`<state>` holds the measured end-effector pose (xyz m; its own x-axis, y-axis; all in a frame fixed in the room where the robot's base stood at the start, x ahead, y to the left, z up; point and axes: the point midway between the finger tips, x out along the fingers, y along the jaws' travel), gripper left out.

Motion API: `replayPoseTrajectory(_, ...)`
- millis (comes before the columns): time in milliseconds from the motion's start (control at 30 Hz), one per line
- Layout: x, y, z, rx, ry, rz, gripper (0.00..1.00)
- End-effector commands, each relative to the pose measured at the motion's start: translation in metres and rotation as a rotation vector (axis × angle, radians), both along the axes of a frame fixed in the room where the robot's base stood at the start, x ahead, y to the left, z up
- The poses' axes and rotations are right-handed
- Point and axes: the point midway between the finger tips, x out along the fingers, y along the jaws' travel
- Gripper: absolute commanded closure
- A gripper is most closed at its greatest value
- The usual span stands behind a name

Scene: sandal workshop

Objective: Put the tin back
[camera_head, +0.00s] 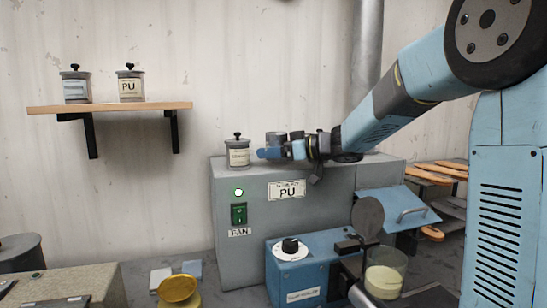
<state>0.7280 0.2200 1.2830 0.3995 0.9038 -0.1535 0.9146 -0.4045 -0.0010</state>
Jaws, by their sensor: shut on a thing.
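A small grey tin (238,154) with a pale label and a dark knobbed lid stands upright at the left end of the grey cabinet top. My gripper (262,153) reaches in from the right, low over the cabinet top, with its fingers pointing left at the tin's right side. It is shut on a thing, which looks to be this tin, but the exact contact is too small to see. Two similar tins stand on the wall shelf: one with a bluish label (76,86) and one marked PU (130,84).
The wooden shelf (165,106) has free room right of its tins. The grey cabinet (235,255) bears a PU label and a green switch. A vertical pipe (367,70) rises behind my arm. A blue machine (290,272) and a cup of pale stuff (384,279) stand in front.

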Motion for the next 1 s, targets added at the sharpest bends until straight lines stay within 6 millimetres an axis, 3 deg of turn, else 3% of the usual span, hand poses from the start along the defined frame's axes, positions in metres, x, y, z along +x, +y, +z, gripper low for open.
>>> replayPoseTrajectory(133, 0.0, 0.0, -0.015, 0.001, 0.0, 0.0, 0.77)
replayPoseTrajectory(500, -0.001, 0.001, -0.018, 0.001, -0.001, 0.001, 0.77)
replayPoseTrajectory(533, -0.001, 0.001, -0.018, 0.001, -0.001, 0.001, 0.27)
replayPoseTrajectory(800, -0.001, 0.001, -0.018, 0.001, -0.001, 0.001, 0.04)
replayPoseTrajectory(1000, -0.001, 0.001, -0.018, 0.001, -0.001, 0.001, 0.04)
